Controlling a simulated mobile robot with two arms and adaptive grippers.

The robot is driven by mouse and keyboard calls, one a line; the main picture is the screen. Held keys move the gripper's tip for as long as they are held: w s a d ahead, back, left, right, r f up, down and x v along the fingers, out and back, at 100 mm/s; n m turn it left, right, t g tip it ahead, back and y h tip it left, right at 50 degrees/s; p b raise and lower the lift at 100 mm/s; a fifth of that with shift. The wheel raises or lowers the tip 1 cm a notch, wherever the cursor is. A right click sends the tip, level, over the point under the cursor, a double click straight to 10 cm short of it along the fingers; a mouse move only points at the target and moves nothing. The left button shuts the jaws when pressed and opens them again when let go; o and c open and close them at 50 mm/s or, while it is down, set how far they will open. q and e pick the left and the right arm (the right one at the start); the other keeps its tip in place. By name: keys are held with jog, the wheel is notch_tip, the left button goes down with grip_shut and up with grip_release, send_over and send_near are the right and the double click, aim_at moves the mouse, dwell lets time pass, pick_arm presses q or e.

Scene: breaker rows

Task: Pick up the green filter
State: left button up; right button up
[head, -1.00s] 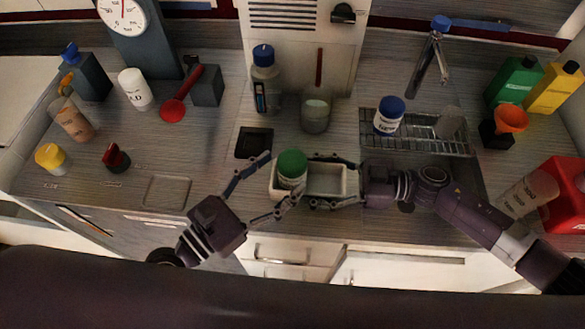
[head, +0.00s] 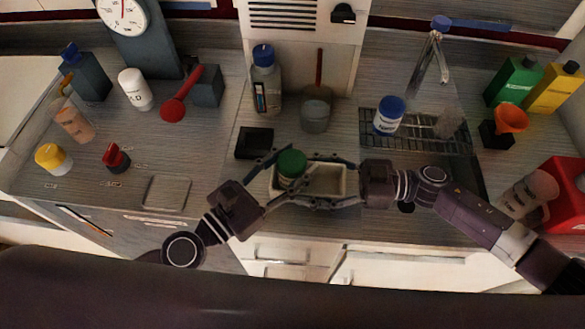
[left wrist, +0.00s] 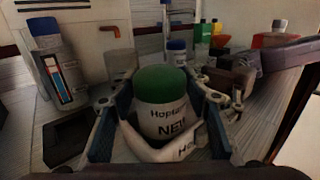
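The green filter (head: 291,164) is a white canister with a green top, standing upright in the left part of a small cream tray (head: 349,181). In the left wrist view the filter (left wrist: 164,105) stands between my left gripper's (left wrist: 163,122) fingers, with the tray wall around its base. My left gripper (head: 277,175) is open, one finger on each side, with gaps visible beside the filter. My right gripper (head: 318,181) reaches in from the right, its fingers spread along the two long sides of the tray. Whether they touch the tray is unclear.
A black square holder (head: 254,143) lies left of the tray. A grey cup (head: 316,112) and a blue-capped bottle (head: 266,80) stand behind. A blue-capped white jar (head: 390,115) stands on the drying rack (head: 425,141) at right. Counter to the left front has free room.

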aim_at(345, 180)
pick_arm(q)
jog(key=c, duration=0.9)
jog(key=shift+r, duration=0.2)
jog(key=shift+r, duration=4.85)
pick_arm(e)
jog(key=o, duration=1.3)
jog(key=d, duration=0.7)
jog(key=shift+d+r, duration=0.15)
jog(key=shift+d, duration=0.1)
